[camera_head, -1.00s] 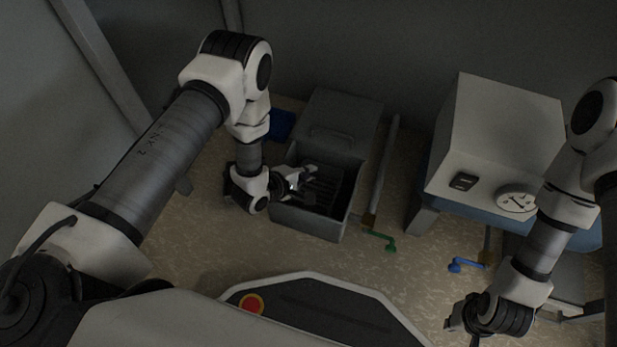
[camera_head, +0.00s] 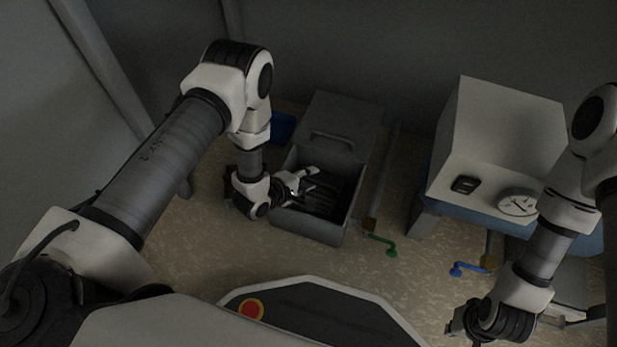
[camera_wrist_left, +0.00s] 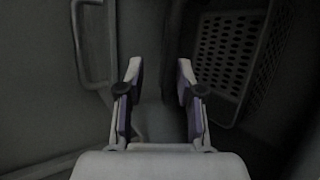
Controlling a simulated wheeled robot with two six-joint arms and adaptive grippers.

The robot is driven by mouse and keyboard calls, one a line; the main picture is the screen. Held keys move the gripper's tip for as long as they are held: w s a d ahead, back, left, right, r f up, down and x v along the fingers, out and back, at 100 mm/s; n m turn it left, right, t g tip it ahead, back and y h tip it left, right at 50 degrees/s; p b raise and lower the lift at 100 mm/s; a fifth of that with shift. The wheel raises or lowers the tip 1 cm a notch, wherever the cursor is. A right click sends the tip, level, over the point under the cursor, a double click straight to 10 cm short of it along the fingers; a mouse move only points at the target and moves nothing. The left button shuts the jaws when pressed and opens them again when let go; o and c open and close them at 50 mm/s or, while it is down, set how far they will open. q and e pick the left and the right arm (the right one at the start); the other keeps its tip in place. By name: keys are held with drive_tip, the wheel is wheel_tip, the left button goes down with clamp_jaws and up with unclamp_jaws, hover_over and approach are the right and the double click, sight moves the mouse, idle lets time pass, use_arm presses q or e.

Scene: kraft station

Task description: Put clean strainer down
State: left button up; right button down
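The strainer (camera_wrist_left: 229,50) shows as a perforated grey basket at the upper right of the left wrist view. In the head view the grey box (camera_head: 308,224) stands with its lid raised, and a dark slotted shape (camera_head: 330,195) lies inside; I cannot tell whether it is the strainer. My left gripper (camera_head: 309,181) is at the box opening. In the left wrist view its fingers (camera_wrist_left: 161,86) are apart with nothing between them, and the strainer is beside them, not gripped. My right gripper (camera_head: 458,335) is at the lower right, its fingers unclear.
The box lid has a bar handle (camera_head: 331,139). A green-handled valve (camera_head: 384,244) and a blue-handled valve (camera_head: 467,268) stand right of the box. A white machine with a dial (camera_head: 502,140) stands further right. Bare floor (camera_head: 215,262) lies in front of the box.

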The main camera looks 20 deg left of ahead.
use_arm(q)
drive_tip(key=shift+r, duration=0.35)
drive_tip(key=r+p+v, duration=0.1)
drive_tip(key=p+v, duration=0.6)
drive_tip(key=v, duration=0.5)
drive_tip(key=s+a+m+g+y, duration=0.2)
drive_tip(key=s+m+g, duration=0.3)
drive_tip(key=s+m, duration=0.2)
drive_tip(key=s+a+m+g+y, duration=0.2)
drive_tip(key=s+m+g, duration=0.3)
drive_tip(key=s+m, duration=0.3)
drive_tip(key=s+y, duration=0.1)
drive_tip(key=s, duration=0.2)
drive_tip(key=shift+s+a+g, duration=0.15)
drive_tip(key=shift+s+g, duration=0.15)
drive_tip(key=shift+r, duration=0.15)
